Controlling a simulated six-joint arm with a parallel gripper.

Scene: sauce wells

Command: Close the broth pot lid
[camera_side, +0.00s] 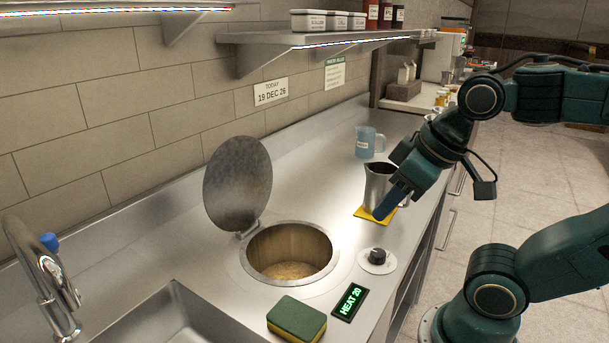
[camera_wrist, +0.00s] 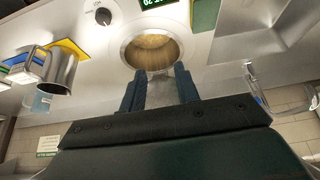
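The broth pot (camera_side: 290,252) is a round well sunk in the steel counter, with tan broth (camera_side: 290,270) low inside. Its round grey lid (camera_side: 238,183) stands open, tilted up on a hinge at the back left of the rim. My gripper (camera_side: 387,208) is over the counter at the right, in front of the steel jug and apart from the lid. In the wrist view, my gripper (camera_wrist: 159,82) has its two fingers apart with nothing gripped. The pot's opening (camera_wrist: 152,48) lies beyond the fingertips, and part of the lid (camera_wrist: 160,90) shows between the fingers.
The steel jug (camera_side: 378,182) stands on a yellow mat (camera_side: 364,213). A blue jug (camera_side: 365,142) is behind it. A knob (camera_side: 377,258), a HEAT 20 display (camera_side: 350,301) and a sponge (camera_side: 297,318) sit near the pot. A tap (camera_side: 45,275) and sink are at left.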

